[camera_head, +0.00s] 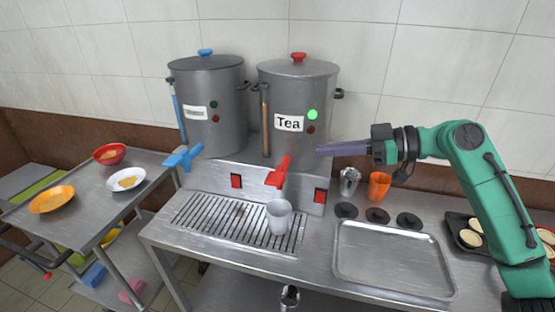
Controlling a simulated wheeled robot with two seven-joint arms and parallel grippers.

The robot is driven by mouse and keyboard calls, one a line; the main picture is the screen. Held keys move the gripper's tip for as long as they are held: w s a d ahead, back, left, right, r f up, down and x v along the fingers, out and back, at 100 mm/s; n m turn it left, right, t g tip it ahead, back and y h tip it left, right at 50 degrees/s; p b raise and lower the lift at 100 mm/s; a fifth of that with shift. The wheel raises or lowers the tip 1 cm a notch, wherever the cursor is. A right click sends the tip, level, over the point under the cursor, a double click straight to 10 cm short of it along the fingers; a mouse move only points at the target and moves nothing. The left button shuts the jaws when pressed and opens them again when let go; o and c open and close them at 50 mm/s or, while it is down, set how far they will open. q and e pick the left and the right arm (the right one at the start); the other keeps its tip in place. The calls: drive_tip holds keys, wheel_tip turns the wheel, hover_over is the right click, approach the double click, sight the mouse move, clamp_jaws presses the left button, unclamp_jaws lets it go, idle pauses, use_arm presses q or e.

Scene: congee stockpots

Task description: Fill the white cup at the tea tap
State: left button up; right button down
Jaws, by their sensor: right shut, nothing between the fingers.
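The white cup (279,217) stands upright on the slotted drip grate, below and close to the red tap (279,172) of the pot labelled Tea (297,110). I cannot tell what is inside the cup, and no stream shows between tap and cup. A green light is lit on the Tea pot. My right gripper (322,150) is shut and empty, pointing left in front of the Tea pot's lower right side, above and to the right of the red tap.
A second pot (208,105) with a blue tap (183,158) stands to the left. A metal cup (349,181) and an orange cup (379,186) stand below my right gripper. An empty tray (393,252) lies at the right. A side table (88,202) holds bowls.

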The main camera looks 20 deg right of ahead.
use_arm(q)
drive_tip(key=s, duration=0.7)
use_arm(e)
drive_tip(key=s+r, duration=0.1)
drive_tip(key=s, duration=0.2)
drive_tip(key=p, duration=0.6)
hover_over(277, 176)
drive_tip(key=s+d, duration=0.2)
wheel_tip(277, 176, down, 2)
use_arm(q)
wheel_tip(277, 176, up, 7)
drive_tip(key=w+p, duration=0.1)
drive_tip(key=w, duration=0.1)
drive_tip(key=shift+w, duration=0.25)
use_arm(e)
drive_tip(key=f, duration=0.5)
drive_tip(key=shift+w+a, duration=0.15)
drive_tip(key=shift+a, duration=0.05)
